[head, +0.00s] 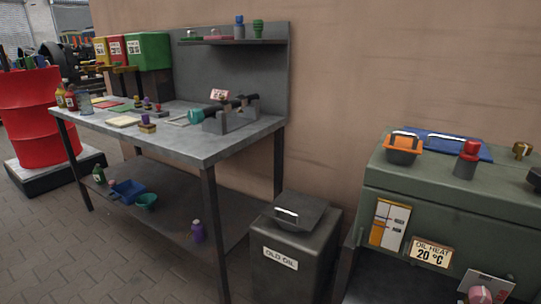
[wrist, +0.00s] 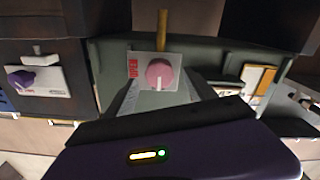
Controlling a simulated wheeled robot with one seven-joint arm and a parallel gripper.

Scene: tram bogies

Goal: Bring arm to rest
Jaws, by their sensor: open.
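Beyond the fingers is a pink knob (wrist: 159,74) on a white plate with red lettering. The pink knob also shows at the bottom right of the head view (head: 480,294), on the front of the green cabinet (head: 450,215). My gripper and arm do not show in the head view. The lower part of the wrist view is filled by a dark purple body with small lights, which is mine.
A grey workbench (head: 185,143) with bottles and small parts stands at the left. A lidded grey bin labelled OLD OIL (head: 297,255) stands between bench and cabinet. A purple knob (wrist: 20,80) shows at left.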

